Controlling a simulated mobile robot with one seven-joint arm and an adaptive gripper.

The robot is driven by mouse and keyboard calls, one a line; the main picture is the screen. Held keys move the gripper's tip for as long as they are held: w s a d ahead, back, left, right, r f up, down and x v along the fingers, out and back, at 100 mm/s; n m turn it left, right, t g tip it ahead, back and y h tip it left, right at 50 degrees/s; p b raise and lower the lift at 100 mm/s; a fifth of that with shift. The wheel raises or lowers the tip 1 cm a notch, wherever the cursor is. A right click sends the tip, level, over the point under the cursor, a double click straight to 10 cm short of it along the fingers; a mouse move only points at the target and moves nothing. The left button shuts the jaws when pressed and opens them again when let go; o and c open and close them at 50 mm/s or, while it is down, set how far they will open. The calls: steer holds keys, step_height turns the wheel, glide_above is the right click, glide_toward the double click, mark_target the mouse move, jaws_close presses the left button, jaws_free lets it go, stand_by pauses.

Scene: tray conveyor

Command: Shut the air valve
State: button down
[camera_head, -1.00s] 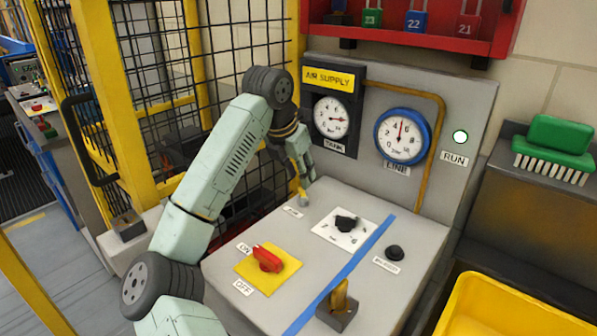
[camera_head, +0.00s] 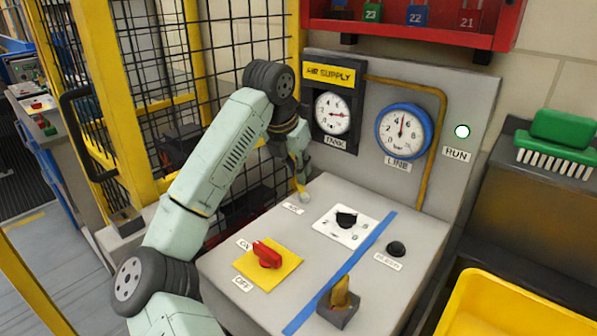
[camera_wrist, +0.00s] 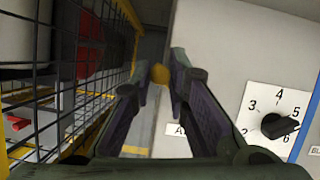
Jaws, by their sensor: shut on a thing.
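A small yellow handle (camera_head: 300,178) stands on a pale round base (camera_head: 304,198) at the panel's far left edge. A small white label (camera_head: 293,209) is beside it, and the wrist view shows only its first letter, "A". My gripper (camera_head: 304,168) comes down from above on this handle. In the wrist view, my gripper (camera_wrist: 160,82) has its fingers on either side of the yellow handle (camera_wrist: 160,73), shut on it. The fingers partly hide the handle, so its exact angle is unclear. The LINE gauge (camera_head: 403,132) has its needle pointing about straight up.
A red ON/OFF switch (camera_head: 267,254), a black numbered dial (camera_head: 346,219), a black button (camera_head: 397,249) and another yellow lever (camera_head: 341,291) share the panel. Yellow mesh fencing (camera_head: 185,90) stands close on the left. The RUN lamp (camera_head: 462,131) looks white-green.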

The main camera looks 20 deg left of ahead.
steer(key=shift+s+a+n+y+b, duration=0.3)
steer(key=shift+s+n+y+b, duration=0.15)
steer(key=shift+n+b, duration=0.75)
steer(key=shift+s+a+n+y+b, duration=0.3)
steer(key=shift+s+n+y+b, duration=0.15)
steer(key=shift+n+b, duration=0.75)
steer(key=shift+s+a+n+y+b, duration=0.3)
steer(key=shift+s+n+y+b, duration=0.15)
steer(key=shift+n+b, duration=0.7)
steer(key=c, duration=1.6)
jaws_free()
steer(key=shift+o, duration=0.2)
steer(key=v, duration=1.2)
steer(key=shift+w, duration=0.2)
